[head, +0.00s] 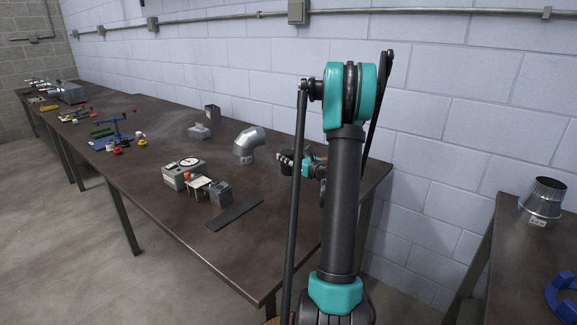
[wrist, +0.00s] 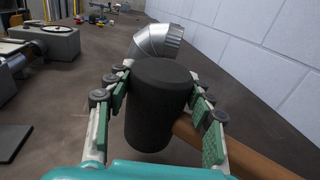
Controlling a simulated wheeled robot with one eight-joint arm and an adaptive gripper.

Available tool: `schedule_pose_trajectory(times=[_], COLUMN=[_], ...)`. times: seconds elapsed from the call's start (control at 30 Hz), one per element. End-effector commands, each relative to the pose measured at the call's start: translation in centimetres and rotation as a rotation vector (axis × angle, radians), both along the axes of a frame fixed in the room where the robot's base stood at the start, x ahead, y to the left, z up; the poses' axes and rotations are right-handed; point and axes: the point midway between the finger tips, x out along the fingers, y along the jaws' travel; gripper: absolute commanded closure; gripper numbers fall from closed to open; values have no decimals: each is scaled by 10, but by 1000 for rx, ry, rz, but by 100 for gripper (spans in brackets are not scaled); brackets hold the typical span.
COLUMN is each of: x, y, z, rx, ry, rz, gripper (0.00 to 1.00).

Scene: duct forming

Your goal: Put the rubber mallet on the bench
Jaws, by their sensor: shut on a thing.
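The rubber mallet (wrist: 158,105) has a black cylindrical head and a brown wooden handle (wrist: 232,157). In the wrist view my gripper (wrist: 160,92) is shut on the mallet's head, with green pads on both sides of it. The handle points to the lower right of that view. In the head view my gripper (head: 300,162) is over the right part of the bench (head: 150,192), partly hidden behind my arm. The mallet's head shows only as a dark shape there. I cannot tell whether the mallet touches the bench top.
A silver duct elbow (head: 248,146) stands just beyond the mallet. A grey gauge box (head: 183,174), a small grey block (head: 220,195) and a dark flat strip (head: 234,213) lie to the left. The block wall runs behind. A second table at right holds a metal duct collar (head: 541,200).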

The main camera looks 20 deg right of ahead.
Motion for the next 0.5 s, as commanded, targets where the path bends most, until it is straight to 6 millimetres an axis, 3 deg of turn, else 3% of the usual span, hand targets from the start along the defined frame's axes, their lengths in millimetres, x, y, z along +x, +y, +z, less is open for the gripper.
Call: schedule_pose_trajectory(times=[0.5], x=[0], y=[0], z=[-40], rx=[0], ry=[-1], rz=[0], gripper=[97])
